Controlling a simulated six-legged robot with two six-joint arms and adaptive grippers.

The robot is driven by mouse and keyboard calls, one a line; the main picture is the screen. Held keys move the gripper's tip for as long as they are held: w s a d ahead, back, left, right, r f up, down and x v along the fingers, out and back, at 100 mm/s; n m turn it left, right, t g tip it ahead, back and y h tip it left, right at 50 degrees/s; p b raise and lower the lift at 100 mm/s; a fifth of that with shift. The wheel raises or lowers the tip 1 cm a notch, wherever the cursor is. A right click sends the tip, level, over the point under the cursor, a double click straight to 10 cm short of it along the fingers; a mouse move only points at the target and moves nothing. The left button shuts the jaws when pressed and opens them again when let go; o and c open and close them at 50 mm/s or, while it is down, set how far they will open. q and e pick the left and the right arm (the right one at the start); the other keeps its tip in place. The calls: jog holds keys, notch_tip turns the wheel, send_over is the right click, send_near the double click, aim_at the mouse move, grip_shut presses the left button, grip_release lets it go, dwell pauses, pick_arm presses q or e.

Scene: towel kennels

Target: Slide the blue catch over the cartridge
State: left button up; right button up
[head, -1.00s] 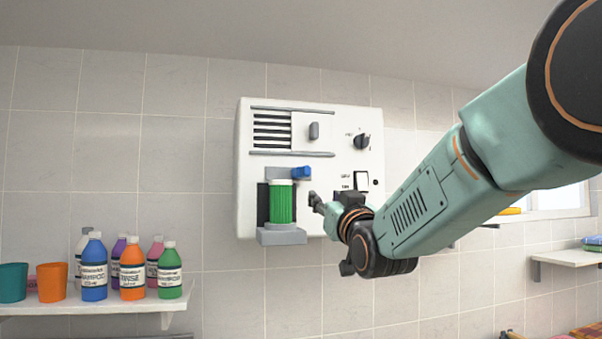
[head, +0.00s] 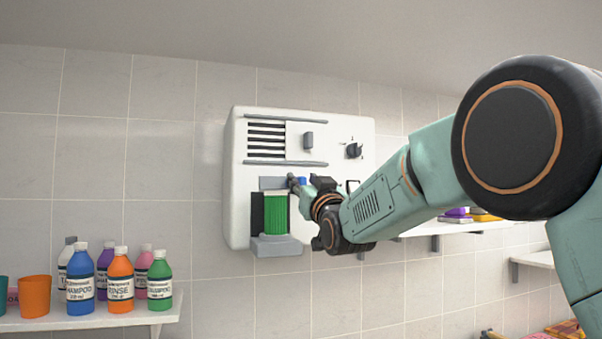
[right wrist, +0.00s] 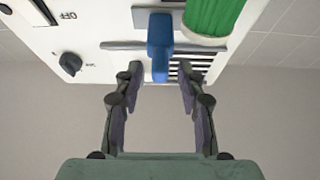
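The green ribbed cartridge (head: 276,219) stands upright in a grey holder on the front of the white wall unit (head: 238,180). The blue catch (head: 302,184) is at the cartridge's upper right, mostly hidden by my right gripper (head: 294,183). In the right wrist view the blue catch (right wrist: 160,38) juts toward the gap between my right gripper's open fingers (right wrist: 158,75), with space visible on both sides. The green cartridge (right wrist: 214,14) is beside it, to the right. I cannot tell whether a finger touches the catch. My left gripper is not in view.
A shelf (head: 100,323) at lower left holds several bottles and an orange cup (head: 35,297). More shelves (head: 440,229) are at the right.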

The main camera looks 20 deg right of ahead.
jog(key=shift+w+a, duration=0.25)
jog(key=shift+w, duration=1)
jog(key=shift+w+d, duration=0.1)
jog(key=shift+w, duration=0.05)
jog(key=shift+s+d+r, duration=0.1)
jog(key=shift+s+d, duration=0.2)
jog(key=shift+s, duration=0.1)
jog(key=shift+s+r, duration=0.1)
jog(key=shift+s, duration=0.35)
jog(key=shift+c, duration=0.5)
jog(key=shift+w+a, duration=0.35)
jog(key=shift+w, duration=0.05)
jog(key=c, duration=0.5)
jog(key=shift+d, duration=0.1)
grip_shut()
jog(key=shift+d+f, duration=0.15)
jog(key=shift+f, duration=0.05)
